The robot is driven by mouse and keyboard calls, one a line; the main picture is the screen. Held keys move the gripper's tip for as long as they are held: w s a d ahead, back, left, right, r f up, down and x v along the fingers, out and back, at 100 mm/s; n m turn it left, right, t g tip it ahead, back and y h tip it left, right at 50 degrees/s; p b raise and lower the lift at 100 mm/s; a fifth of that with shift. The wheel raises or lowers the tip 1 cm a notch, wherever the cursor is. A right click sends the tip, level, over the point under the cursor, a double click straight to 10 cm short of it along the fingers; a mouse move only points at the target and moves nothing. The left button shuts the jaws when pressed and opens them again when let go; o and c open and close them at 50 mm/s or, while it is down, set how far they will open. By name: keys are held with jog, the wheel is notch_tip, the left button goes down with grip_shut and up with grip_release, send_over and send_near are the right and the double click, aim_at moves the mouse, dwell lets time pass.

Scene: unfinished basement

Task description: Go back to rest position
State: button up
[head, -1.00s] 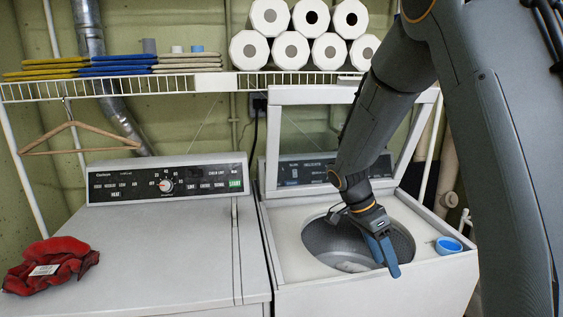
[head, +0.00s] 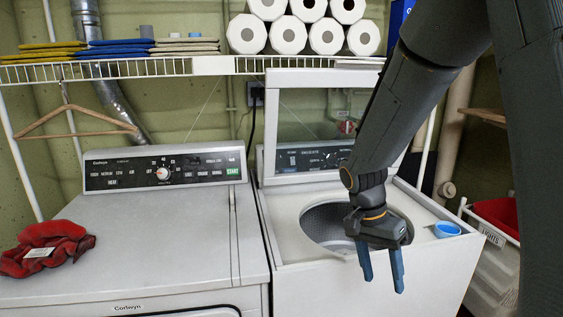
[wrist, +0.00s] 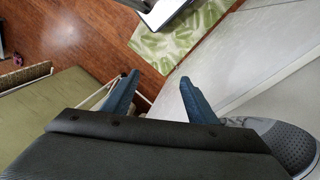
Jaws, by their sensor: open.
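My gripper (head: 382,275) hangs in front of the open washer tub (head: 328,226) in the head view, its two blue fingers apart and pointing down. Nothing is between the fingers. In the wrist view the gripper (wrist: 157,88) also shows its fingers spread, with the wooden floor beyond them. My arm covers part of the washer's raised lid (head: 305,105) and the right part of the tub opening.
The dryer (head: 160,240) stands left, with a red cloth (head: 45,248) on top. A blue cup (head: 446,229) sits at the washer's right edge. A wire shelf (head: 200,66) holds paper rolls and folded cloths. A basket (head: 492,255) stands right.

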jog(key=s+a+f+n+t+y+b, duration=0.1)
jog(key=s+a+f+n+y+b, duration=0.2)
jog(key=s+f+n+b, duration=0.6)
jog(key=shift+a+n+t, duration=0.3)
jog(key=shift+a+n, duration=0.1)
dwell(0.4)
